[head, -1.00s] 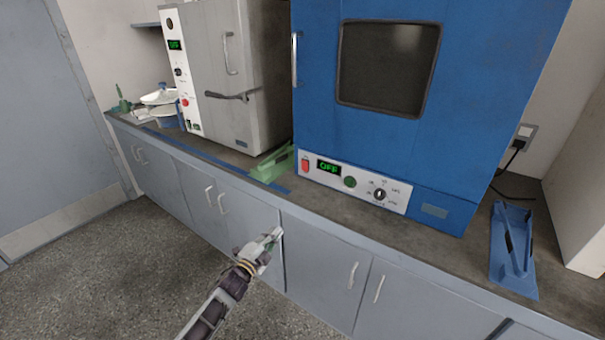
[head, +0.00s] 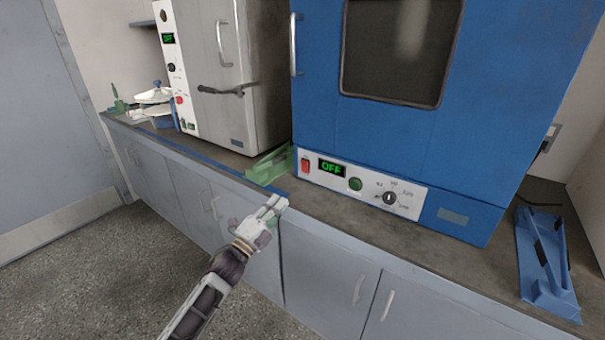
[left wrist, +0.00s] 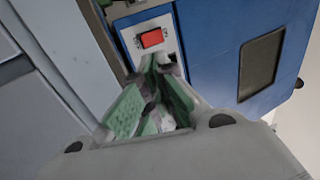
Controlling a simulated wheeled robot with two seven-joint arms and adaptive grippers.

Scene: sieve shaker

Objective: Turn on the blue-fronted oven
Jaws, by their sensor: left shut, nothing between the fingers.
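The blue-fronted oven (head: 400,125) stands on the counter, its door shut. Its white panel along the bottom has a red switch (head: 306,166), a green display reading OFF (head: 332,168), a green button (head: 355,185) and a black dial (head: 390,199). My left gripper (head: 279,203) is at the counter's front edge, below and left of the red switch and apart from it. It is shut and empty. In the left wrist view, the gripper's fingertips (left wrist: 160,64) point toward the red switch (left wrist: 152,38). My right gripper is out of view.
A grey-white oven (head: 212,75), also reading OFF, stands to the left. A green stand (head: 270,165) sits between the ovens. A blue stand (head: 548,265) is at the right. White dishes (head: 155,103) are at the far left. Cabinets (head: 330,265) run below the counter (head: 320,205).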

